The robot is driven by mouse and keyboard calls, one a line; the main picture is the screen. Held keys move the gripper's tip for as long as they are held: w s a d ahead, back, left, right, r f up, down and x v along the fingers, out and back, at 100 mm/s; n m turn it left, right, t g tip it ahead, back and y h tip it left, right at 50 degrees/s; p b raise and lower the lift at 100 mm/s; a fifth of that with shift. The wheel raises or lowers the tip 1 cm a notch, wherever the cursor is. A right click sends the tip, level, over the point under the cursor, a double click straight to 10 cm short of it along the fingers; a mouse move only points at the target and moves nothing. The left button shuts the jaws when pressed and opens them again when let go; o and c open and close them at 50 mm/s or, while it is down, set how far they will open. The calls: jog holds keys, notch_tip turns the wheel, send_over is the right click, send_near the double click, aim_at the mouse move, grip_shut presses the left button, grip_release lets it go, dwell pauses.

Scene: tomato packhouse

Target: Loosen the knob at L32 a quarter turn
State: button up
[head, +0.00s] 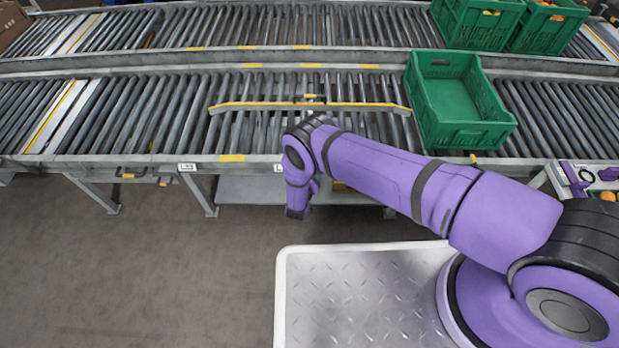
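Small white labels sit on the front beam of the near conveyor. One label (187,167) is left of the arm; another label (279,168) is partly covered by my wrist. Their text is too small to read surely, so I cannot tell which is L32. No knob shows clearly at either label; the beam behind my wrist is hidden. Small dark fittings (127,174) with yellow parts hang under the beam farther left. My purple arm reaches left to the conveyor's front edge, and its end (298,212) points down in front of the beam. The fingers cannot be made out.
A yellow-topped guide rail (250,104) spans the near conveyor's rollers behind my wrist. An empty green crate (487,133) stands on the rollers to the right. More green crates (478,28) are on the far conveyor. The floor (130,265) at left is clear.

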jog(key=shift+a+n+h, duration=0.15)
jog(key=shift+n+h, duration=0.55)
jog(key=shift+n, duration=0.6)
jog(key=o, duration=0.9)
jog(key=v, duration=1)
jog(key=shift+s+a+f, duration=0.15)
jog(key=shift+s, duration=0.3)
